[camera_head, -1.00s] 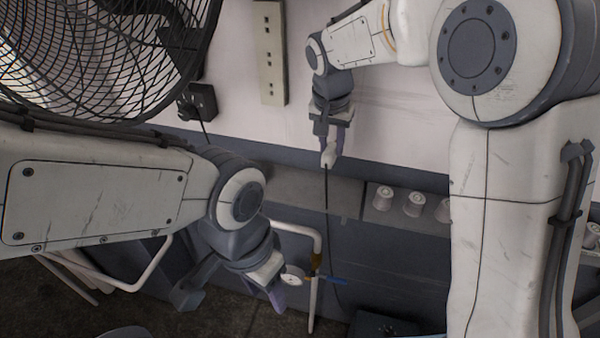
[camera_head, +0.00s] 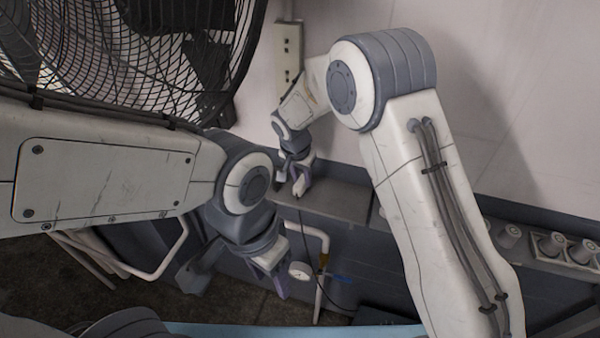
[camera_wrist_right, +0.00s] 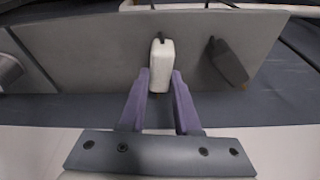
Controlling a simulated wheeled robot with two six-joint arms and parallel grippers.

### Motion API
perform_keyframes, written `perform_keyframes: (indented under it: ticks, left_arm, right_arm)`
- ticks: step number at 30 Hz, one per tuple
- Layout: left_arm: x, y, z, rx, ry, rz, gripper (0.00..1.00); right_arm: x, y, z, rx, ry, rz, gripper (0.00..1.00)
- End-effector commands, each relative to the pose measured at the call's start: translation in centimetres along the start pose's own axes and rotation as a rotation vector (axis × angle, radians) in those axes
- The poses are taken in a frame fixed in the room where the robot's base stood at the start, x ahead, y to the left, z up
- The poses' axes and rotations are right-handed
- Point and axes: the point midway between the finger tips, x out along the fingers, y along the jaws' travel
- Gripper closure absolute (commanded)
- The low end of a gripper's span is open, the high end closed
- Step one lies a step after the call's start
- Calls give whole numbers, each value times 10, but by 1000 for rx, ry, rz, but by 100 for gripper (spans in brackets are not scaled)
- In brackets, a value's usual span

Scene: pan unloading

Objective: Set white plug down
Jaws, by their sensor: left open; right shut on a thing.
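The white plug (camera_wrist_right: 161,63) is between the purple fingers of my right gripper (camera_wrist_right: 161,80), which is shut on it. In the head view the plug (camera_head: 301,186) shows at the tip of my right gripper (camera_head: 297,177), over the grey ledge (camera_head: 340,201) by the wall. I cannot tell whether it touches the ledge. A dark cord hangs from the plug.
A black plug (camera_wrist_right: 229,62) lies on the ledge beside the white one. A socket strip (camera_head: 288,52) is on the wall above. A large black fan (camera_head: 150,60) fills the upper left. Pipes run below the ledge.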

Motion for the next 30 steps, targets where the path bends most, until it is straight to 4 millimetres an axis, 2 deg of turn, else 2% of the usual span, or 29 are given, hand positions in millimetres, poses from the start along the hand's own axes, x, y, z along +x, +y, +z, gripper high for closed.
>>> perform_keyframes:
  ticks: [11, 12, 13, 14, 26, 30]
  left_arm:
    - [5, 0, 0, -1, 0, 0, 50]
    - [3, 0, 0, -1, 0, 0, 50]
    - [3, 0, 0, -1, 0, 0, 50]
    - [3, 0, 0, -1, 0, 0, 50]
    - [0, 0, 0, 0, 0, 0, 50]
    - [11, -1, 1, -1, 0, 0, 50]
  right_arm:
    - [6, -1, 2, -2, 1, -1, 100]
    - [4, -1, 1, -2, 1, -1, 54]
    - [3, -1, 1, -2, 1, -1, 42]
    - [3, -1, 1, -2, 0, -1, 39]
    - [-2, -1, 0, -2, 1, -2, 39]
    - [-21, -2, 0, -2, 4, -4, 39]
